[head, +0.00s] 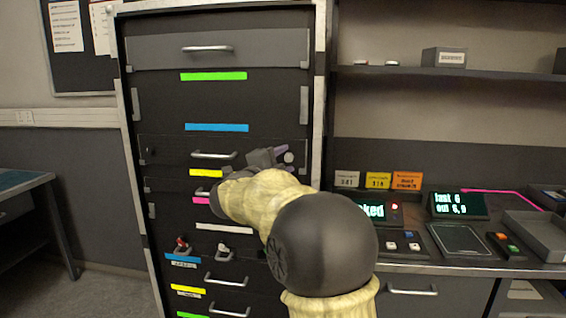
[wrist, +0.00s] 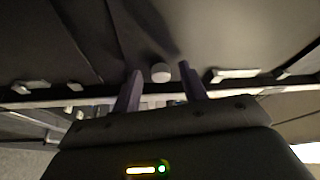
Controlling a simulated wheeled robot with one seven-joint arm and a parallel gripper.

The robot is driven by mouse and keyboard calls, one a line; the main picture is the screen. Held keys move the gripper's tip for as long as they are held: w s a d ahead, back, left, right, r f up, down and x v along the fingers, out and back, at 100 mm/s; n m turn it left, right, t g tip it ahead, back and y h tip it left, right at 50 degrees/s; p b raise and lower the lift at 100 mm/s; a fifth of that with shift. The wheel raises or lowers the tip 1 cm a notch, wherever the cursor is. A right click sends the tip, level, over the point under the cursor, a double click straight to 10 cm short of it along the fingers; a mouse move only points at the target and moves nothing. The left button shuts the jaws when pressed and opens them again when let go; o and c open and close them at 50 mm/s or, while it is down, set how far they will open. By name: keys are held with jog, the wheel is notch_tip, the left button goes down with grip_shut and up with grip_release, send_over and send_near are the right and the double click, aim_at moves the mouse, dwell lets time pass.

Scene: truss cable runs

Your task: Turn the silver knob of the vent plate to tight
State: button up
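The silver knob (head: 289,157) is a small pale round knob at the right end of a dark panel (head: 172,147), which I take to be the vent plate, in the tall cabinet. My gripper (head: 283,158) is right beside it, with its purple fingers pointing at the panel. In the wrist view the knob (wrist: 161,74) shows between the two fingertips of my gripper (wrist: 160,69), with a gap on each side. The fingers are apart and hold nothing. I cannot tell how deep the knob sits between them. My arm hides part of the panel's lower area.
The cabinet has handles (head: 208,48) and coloured label strips (head: 213,76). Red and white levers (head: 181,244) stick out lower down. On the right, a bench carries lit displays (head: 458,204), a button box (head: 503,243) and a grey tray (head: 545,232). A shelf (head: 450,72) hangs above.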

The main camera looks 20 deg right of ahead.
jog(key=v, duration=1.7)
jog(key=shift+a, duration=0.15)
jog(key=shift+s+f, duration=0.1)
